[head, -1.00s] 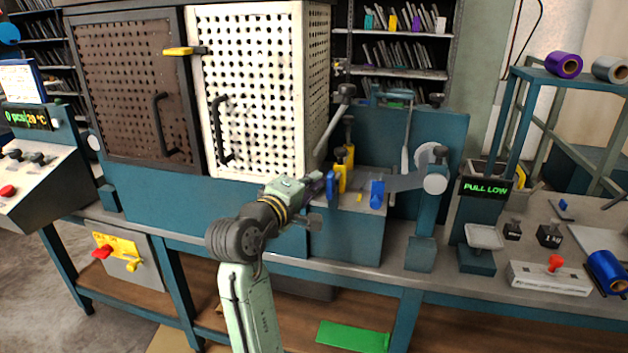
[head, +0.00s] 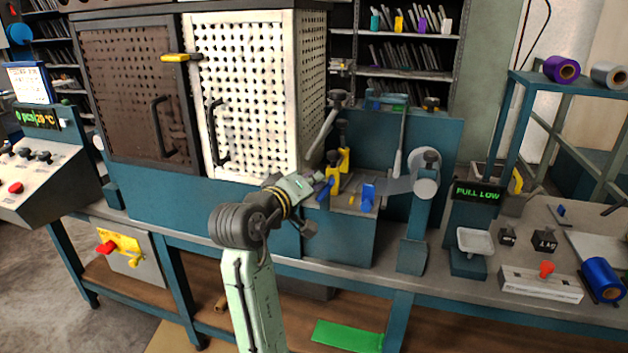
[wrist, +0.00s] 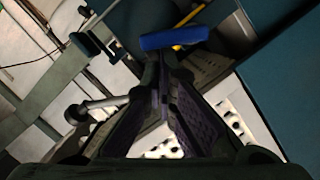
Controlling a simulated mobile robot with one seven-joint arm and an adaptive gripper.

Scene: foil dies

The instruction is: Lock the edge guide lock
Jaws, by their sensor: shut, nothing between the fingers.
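My gripper (head: 322,186) is at the left front of the teal press station (head: 340,238), beside its small bed. In the wrist view, its dark fingers (wrist: 164,76) with purple pads are closed together and empty. A blue bar-shaped piece (wrist: 175,38) lies just beyond the fingertips there, with a thin yellow part (wrist: 190,42) behind it. In the head view, a blue block (head: 368,196) stands on the bed right of my gripper, and a yellow upright (head: 344,160) stands behind it. I cannot tell which of these parts is the edge guide lock, or whether my fingertips touch the blue piece.
A white perforated door (head: 250,95) stands left of the station. A grey lever (head: 326,130) rises behind my gripper. A roller post (head: 424,187) and a "PULL LOW" display (head: 478,194) stand to the right. A scale (head: 474,242) and a blue roll (head: 603,280) are on the bench farther right.

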